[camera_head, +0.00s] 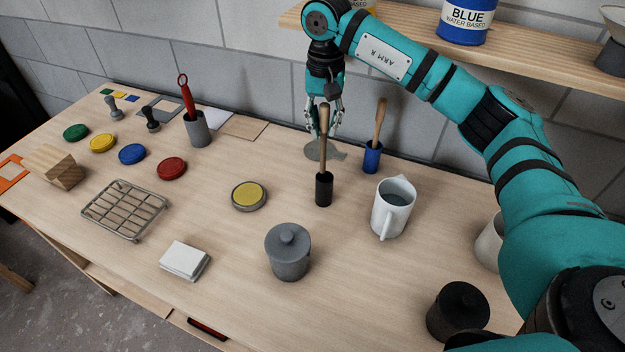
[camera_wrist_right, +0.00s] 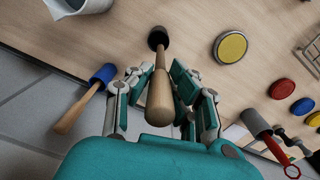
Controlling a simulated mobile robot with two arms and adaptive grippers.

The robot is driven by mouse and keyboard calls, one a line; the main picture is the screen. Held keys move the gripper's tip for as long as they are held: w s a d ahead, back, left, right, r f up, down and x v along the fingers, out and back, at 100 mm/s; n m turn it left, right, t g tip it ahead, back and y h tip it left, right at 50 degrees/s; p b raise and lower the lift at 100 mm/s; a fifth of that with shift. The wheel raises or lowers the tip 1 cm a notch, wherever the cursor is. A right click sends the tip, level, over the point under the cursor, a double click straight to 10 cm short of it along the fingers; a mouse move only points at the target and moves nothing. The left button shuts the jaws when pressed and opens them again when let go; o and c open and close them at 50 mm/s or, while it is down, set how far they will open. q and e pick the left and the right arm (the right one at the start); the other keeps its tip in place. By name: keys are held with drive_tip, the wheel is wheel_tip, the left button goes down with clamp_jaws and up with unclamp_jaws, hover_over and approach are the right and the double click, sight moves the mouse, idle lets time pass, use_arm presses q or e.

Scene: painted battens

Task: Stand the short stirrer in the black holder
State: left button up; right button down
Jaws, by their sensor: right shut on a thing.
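My right gripper (camera_head: 323,128) is shut on a wooden stirrer (camera_head: 323,150), handle up and about upright. In the right wrist view, the stirrer (camera_wrist_right: 160,95) lies between the fingers (camera_wrist_right: 160,92). Its lower end meets the mouth of the black holder (camera_head: 324,190), which also shows in the wrist view (camera_wrist_right: 157,38); I cannot tell how deep it sits. The holder stands upright on the table. Another wooden stirrer (camera_head: 380,118) leans in a blue holder (camera_head: 372,158) to the right, apart from the gripper. I cannot judge the stirrers' full lengths. My left gripper is not in view.
A white jug (camera_head: 392,210) stands right of the black holder. A grey lidded pot (camera_head: 288,255) and a yellow-topped tin (camera_head: 249,195) are in front and left. A grey holder with a red tool (camera_head: 198,130) stands at the back left. A shelf (camera_head: 540,62) hangs behind.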

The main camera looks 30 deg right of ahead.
drive_tip(key=shift+s+f+p, duration=0.2)
drive_tip(key=shift+f+p, duration=0.15)
drive_tip(key=shift+f, duration=0.2)
drive_tip(key=shift+s+f+p, duration=0.15)
drive_tip(key=shift+f+p, duration=0.15)
drive_tip(key=shift+f, duration=0.2)
wheel_tip(320, 180, down, 7)
drive_tip(key=p, duration=0.2)
drive_tip(key=shift+s, duration=0.3)
drive_tip(key=c, duration=1.5)
unclamp_jaws()
drive_tip(key=shift+w+f, duration=0.1)
drive_tip(key=shift+w, duration=0.05)
drive_tip(key=shift+o, duration=1.4)
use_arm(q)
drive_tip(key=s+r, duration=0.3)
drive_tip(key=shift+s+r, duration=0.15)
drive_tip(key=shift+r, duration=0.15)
use_arm(e)
drive_tip(key=shift+r, duration=0.2)
